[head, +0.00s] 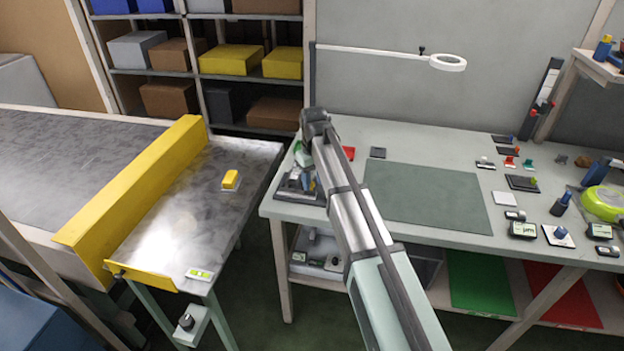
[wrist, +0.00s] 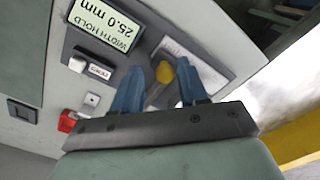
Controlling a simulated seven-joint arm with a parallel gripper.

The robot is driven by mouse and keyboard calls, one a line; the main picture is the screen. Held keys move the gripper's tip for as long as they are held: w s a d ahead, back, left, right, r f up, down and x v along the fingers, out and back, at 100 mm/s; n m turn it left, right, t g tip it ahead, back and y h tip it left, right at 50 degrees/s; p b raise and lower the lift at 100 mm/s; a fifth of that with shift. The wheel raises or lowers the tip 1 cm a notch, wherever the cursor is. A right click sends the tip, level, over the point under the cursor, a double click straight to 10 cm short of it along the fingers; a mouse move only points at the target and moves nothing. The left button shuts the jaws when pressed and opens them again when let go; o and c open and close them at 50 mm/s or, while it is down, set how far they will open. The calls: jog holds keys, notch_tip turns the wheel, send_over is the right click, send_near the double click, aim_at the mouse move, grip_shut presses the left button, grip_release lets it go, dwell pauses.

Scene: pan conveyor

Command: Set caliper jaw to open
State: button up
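The caliper device (wrist: 108,45) fills the upper part of the wrist view, a dark housing with a lit green display reading "WIDTH HOLD 25.0 mm". A small yellow knob or handle (wrist: 165,74) sits on it, beside a pale plate. I take it to be on the caliper jaw, but cannot be sure. My gripper (wrist: 160,82) has its two blue fingers apart, one on each side of the yellow piece, with a gap visible at the left finger. In the head view my gripper (head: 306,180) is at the bench's left end, over the device, which it mostly hides.
The bench (head: 330,135) carries a green mat (head: 425,196) and several small gauges and tools at the right. A metal side table with a yellow block (head: 230,179) and a yellow guard rail (head: 135,190) stands left, across a gap. A red piece (wrist: 68,121) lies near the device.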

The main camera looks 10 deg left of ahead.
jog(key=shift+o, duration=0.3)
jog(key=shift+a+r, duration=0.1)
jog(key=shift+r, duration=0.2)
notch_tip(320, 180, up, 13)
dwell(0.3)
jog(key=shift+r, duration=0.1)
